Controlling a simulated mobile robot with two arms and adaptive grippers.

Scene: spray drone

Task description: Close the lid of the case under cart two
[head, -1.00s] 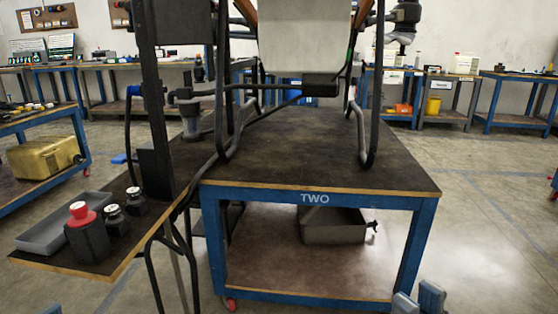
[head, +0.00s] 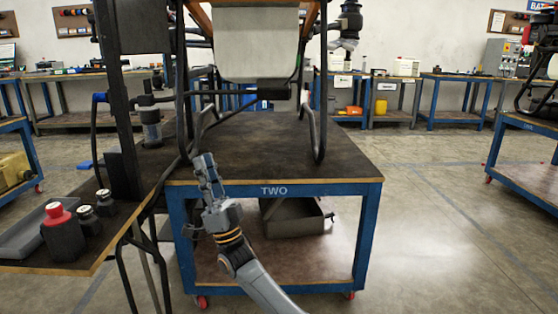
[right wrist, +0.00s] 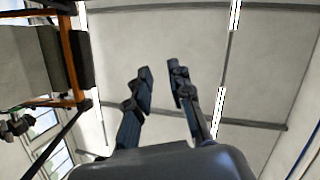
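Cart two (head: 274,190) is a blue-framed table with a dark top and "TWO" on its front edge. A dark grey case (head: 297,228) sits on its lower shelf, under the tabletop. The case looks open at the top, with a small fitting at its right end; the back of it is in shadow, so the lid is not clear. My right gripper (head: 207,168) points up in front of the cart's left front edge, left of the case and apart from it. In the right wrist view its two fingers (right wrist: 160,72) are apart with nothing between them. My left gripper is not in view.
A large drone frame with a pale tank (head: 257,45) stands over the cart, its legs on the top. A side shelf with black bottles (head: 62,232) juts out at left. Open floor (head: 430,240) lies to the right, before another blue cart (head: 525,160).

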